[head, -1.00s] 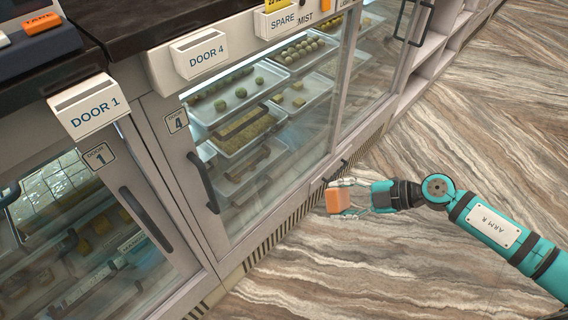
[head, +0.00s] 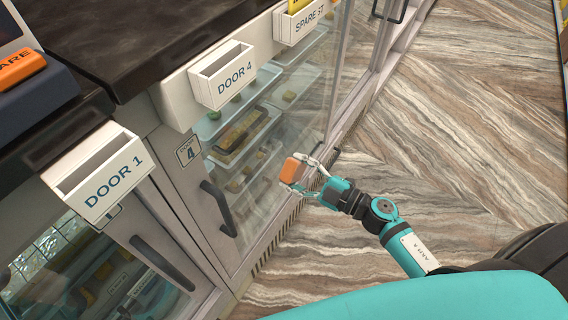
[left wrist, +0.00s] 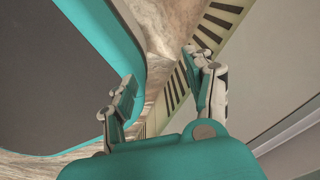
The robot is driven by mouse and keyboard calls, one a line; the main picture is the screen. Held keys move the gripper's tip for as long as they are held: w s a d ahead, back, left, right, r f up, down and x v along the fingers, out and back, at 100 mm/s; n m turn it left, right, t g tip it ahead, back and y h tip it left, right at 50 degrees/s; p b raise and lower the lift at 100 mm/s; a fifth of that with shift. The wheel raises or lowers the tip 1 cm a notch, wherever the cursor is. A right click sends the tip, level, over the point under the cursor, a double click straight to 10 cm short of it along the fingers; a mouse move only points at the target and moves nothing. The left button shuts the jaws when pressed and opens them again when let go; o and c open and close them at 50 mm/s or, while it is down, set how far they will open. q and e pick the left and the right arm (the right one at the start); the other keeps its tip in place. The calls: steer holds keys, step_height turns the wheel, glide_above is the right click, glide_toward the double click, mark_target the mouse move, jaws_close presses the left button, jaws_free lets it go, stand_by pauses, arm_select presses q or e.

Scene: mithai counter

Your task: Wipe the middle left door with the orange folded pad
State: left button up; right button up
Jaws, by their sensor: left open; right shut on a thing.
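The orange folded pad (head: 291,170) is held in my right gripper (head: 305,174), which is shut on it. The pad is in front of the glass of the door marked 4 (head: 262,190); I cannot tell whether it touches the glass. That door has a dark upright handle (head: 219,208) on its left side, and trays of sweets show behind it. Left of it is the door marked 1 (head: 130,270). My left gripper (left wrist: 160,95) shows only in the left wrist view, open and empty, with its fingers apart above the floor.
White label boxes marked DOOR 1 (head: 100,175) and DOOR 4 (head: 222,75) stick out from the counter's front edge. The dark countertop (head: 130,40) carries a device at left. The wood-patterned floor (head: 460,120) is clear at right.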

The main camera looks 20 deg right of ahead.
mark_target(263, 154)
steer(key=shift+r, duration=0.1)
steer(key=x, duration=0.3)
steer(key=shift+w+a, duration=0.15)
arm_select(q)
steer(key=s+d, duration=0.2)
steer(key=s, duration=0.1)
steer(key=shift+f, duration=0.15)
arm_select(e)
steer(key=shift+x, duration=0.9)
arm_select(q)
steer(key=shift+d+r, duration=0.1)
steer(key=shift+r, duration=0.1)
arm_select(e)
steer(key=shift+x, duration=0.8)
arm_select(q)
steer(key=shift+w, duration=0.1)
